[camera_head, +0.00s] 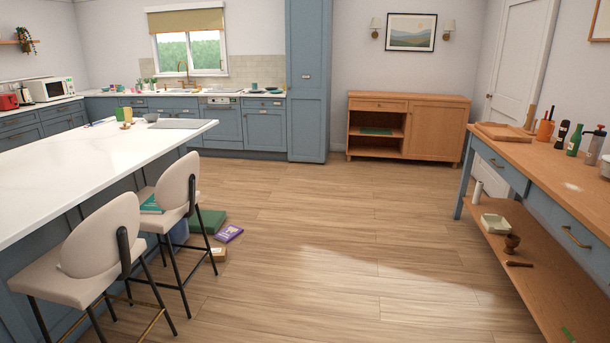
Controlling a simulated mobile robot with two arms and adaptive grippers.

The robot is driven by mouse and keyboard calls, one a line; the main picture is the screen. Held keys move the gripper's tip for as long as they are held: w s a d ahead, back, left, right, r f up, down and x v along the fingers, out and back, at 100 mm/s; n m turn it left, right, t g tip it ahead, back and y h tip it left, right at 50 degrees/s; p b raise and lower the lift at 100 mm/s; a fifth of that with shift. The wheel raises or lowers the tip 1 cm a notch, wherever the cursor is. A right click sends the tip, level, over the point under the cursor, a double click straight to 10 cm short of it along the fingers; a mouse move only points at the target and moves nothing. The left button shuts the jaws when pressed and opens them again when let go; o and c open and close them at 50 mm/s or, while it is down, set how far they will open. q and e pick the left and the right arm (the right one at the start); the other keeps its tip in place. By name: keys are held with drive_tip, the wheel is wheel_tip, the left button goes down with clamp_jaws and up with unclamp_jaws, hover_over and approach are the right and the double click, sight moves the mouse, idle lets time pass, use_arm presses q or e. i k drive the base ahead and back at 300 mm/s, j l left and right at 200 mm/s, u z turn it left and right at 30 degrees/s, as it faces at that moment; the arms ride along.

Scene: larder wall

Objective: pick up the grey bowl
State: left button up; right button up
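A small grey bowl (151,117) stands on the white island top (60,165), near its far end and next to a grey inset panel. A second greyish bowl-like thing (605,167) stands on the wooden counter at the right edge of the picture, partly cut off. I cannot tell its exact shape. Neither of my grippers shows in the head view.
Two cream stools (100,240) stand along the island's right side. Books (229,233) and boxes lie on the floor beside them. A wooden-topped workbench (545,155) with bottles stands at the right. The wooden floor (350,240) between is clear.

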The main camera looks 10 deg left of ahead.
sight(152, 118)
drive_tip(key=i+u, duration=0.1)
drive_tip(key=i, duration=0.5)
drive_tip(key=i+u, duration=0.15)
drive_tip(key=i, duration=0.45)
drive_tip(key=i+l+u, duration=0.1)
drive_tip(key=i, duration=0.45)
drive_tip(key=i+l+u, duration=0.15)
drive_tip(key=i, duration=0.45)
drive_tip(key=i+j, duration=0.15)
drive_tip(key=i, duration=0.55)
drive_tip(key=i+j, duration=0.15)
drive_tip(key=i, duration=0.55)
drive_tip(key=i+j, duration=0.1)
drive_tip(key=i, duration=0.6)
drive_tip(key=i+l+z, duration=0.25)
drive_tip(key=i, duration=0.9)
drive_tip(key=i+j+z, duration=0.15)
drive_tip(key=i+z, duration=0.15)
drive_tip(key=i, duration=0.85)
drive_tip(key=i+j+u, duration=0.15)
drive_tip(key=i+u, duration=0.25)
drive_tip(key=i, duration=0.15)
drive_tip(key=i+u, duration=0.4)
drive_tip(key=i, duration=0.15)
drive_tip(key=i+l+u, duration=0.35)
drive_tip(key=i, duration=0.2)
drive_tip(key=i+l+u, duration=0.25)
drive_tip(key=i+u, duration=0.15)
drive_tip(key=i, duration=0.15)
